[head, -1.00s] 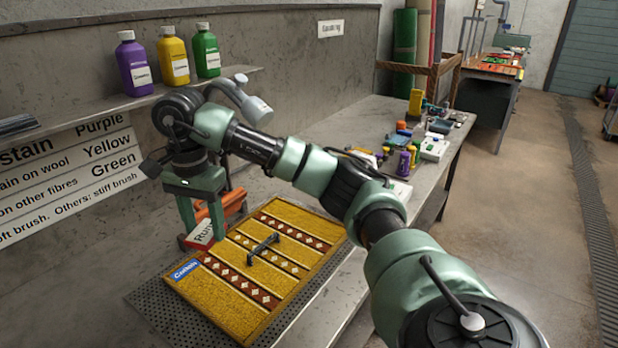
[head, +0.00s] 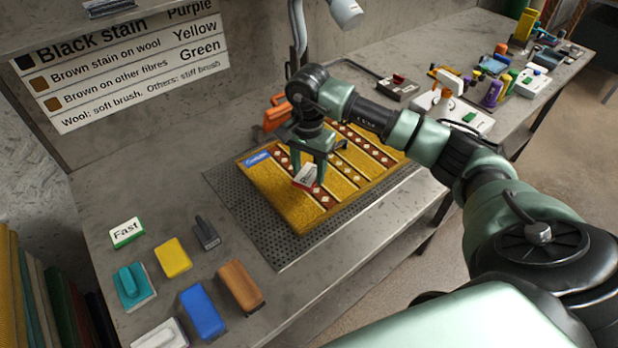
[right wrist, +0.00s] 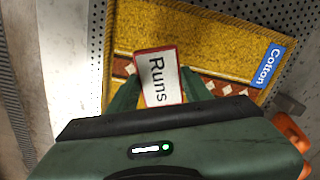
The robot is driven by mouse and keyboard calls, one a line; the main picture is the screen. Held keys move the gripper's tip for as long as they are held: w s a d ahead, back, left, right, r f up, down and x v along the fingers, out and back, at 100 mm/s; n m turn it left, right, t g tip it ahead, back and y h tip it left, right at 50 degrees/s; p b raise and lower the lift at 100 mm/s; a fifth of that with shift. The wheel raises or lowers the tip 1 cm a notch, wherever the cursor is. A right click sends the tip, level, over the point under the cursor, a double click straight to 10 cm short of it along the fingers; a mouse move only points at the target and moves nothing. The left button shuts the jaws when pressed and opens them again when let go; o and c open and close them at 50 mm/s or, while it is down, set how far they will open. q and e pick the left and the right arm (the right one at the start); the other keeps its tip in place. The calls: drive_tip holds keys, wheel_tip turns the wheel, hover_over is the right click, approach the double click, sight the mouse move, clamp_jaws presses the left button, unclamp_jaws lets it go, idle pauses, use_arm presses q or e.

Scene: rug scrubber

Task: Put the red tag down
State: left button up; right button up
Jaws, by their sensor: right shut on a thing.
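The red tag (head: 306,178) is a white card with a red rim. Its face reads "Runs" in the right wrist view (right wrist: 158,80). My right gripper (head: 315,166) is shut on it, with one finger on either side of the card. The tag is over the yellow patterned rug (head: 278,194), tilted in the head view. I cannot tell whether its lower edge touches the rug. The rug has a blue "Cotton" label (right wrist: 268,66) at one corner. My left gripper is not in view.
The rug lies on a perforated plate (head: 232,205). An orange object (head: 277,113) is behind the rug. Bare bench lies left of the plate.

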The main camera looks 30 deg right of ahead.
sight(308, 174)
wheel_tip(308, 174, down, 5)
drive_tip(key=shift+r+p, duration=0.2)
drive_tip(key=shift+p, duration=0.35)
drive_tip(key=shift+f, duration=0.1)
drive_tip(key=shift+f, duration=0.15)
drive_tip(key=o, duration=1.3)
